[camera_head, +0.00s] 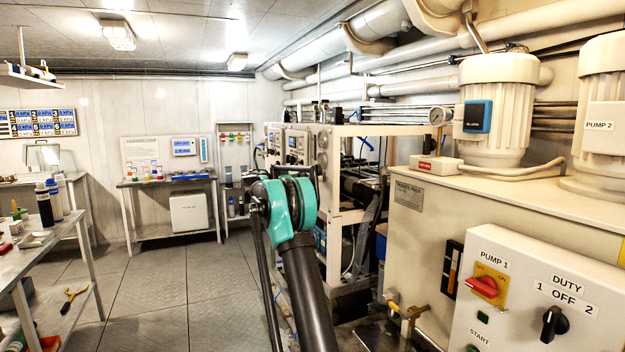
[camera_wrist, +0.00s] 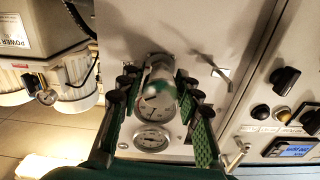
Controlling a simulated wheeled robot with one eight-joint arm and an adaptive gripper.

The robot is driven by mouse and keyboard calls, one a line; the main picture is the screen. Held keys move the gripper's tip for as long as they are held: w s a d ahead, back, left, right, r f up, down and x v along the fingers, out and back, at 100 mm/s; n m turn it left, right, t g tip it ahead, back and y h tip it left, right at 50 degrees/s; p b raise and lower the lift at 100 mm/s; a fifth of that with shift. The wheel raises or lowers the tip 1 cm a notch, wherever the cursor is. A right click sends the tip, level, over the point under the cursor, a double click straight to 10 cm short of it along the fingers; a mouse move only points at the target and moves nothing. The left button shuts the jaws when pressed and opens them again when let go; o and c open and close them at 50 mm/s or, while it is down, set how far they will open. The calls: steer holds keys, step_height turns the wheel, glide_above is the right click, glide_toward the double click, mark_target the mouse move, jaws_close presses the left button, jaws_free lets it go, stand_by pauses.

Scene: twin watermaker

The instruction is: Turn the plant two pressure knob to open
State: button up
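In the wrist view, a pale, round knob-like part with a green centre (camera_wrist: 158,76) stands out from a light panel (camera_wrist: 120,30). I take it for the pressure knob, but no label on it is readable. My gripper (camera_wrist: 157,80) is open, with its green-padded fingers on either side of this part. A gap seems to show on both sides, and I cannot tell whether either finger touches. Two round gauges, an upper one (camera_wrist: 160,107) and a lower one (camera_wrist: 152,138), sit just below the part. In the head view my arm hides the gripper and knob.
In the wrist view, a small lever (camera_wrist: 220,72) is right of the fingers, and a second panel with a black knob (camera_wrist: 285,80) and a blue display (camera_wrist: 290,151) lies further right. In the head view, a pump cabinet (camera_head: 440,230) stands at right; the floor (camera_head: 150,290) at left is clear.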

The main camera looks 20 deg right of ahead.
jaws_close()
